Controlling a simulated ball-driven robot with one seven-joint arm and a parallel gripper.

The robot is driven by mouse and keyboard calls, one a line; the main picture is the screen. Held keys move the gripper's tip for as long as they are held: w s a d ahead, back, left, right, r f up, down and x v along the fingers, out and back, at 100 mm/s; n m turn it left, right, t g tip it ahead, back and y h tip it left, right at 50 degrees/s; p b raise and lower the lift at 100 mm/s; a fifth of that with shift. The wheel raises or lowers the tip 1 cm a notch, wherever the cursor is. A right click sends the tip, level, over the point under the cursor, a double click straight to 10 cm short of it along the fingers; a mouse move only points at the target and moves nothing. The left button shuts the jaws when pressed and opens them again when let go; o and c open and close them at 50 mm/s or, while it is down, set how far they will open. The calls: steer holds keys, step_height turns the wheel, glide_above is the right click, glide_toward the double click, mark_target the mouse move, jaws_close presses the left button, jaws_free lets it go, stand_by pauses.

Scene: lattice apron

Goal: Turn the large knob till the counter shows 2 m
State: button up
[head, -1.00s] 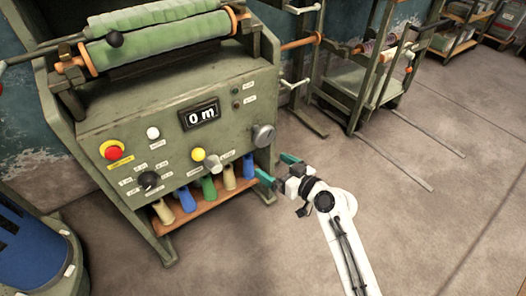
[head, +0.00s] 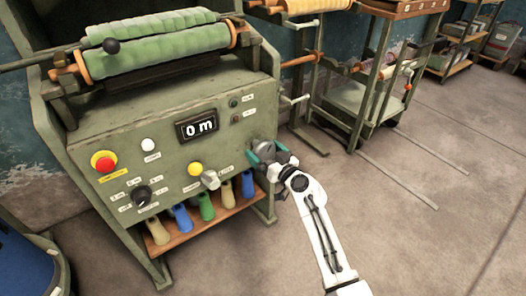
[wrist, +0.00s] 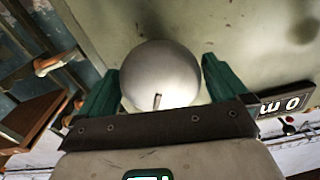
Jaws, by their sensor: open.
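The large grey knob sits at the right side of the green machine's front panel; in the wrist view the knob (wrist: 160,78) shows as a round pale face with a short dark mark near its lower edge. My gripper (head: 264,151) is at the knob in the head view and partly hides it. In the wrist view my gripper (wrist: 160,88) is open, with one green finger on each side of the knob. I cannot tell whether the fingers touch it. The counter (head: 197,126) reads 0 m; it also shows upside down in the wrist view (wrist: 284,106).
The panel also bears a red button (head: 103,161), a yellow button (head: 195,169), a small lever (head: 210,180) and a black knob (head: 141,196). Several coloured spools (head: 206,206) stand on a shelf below.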

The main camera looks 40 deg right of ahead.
steer(key=shift+w, duration=0.55)
steer(key=c, duration=0.8)
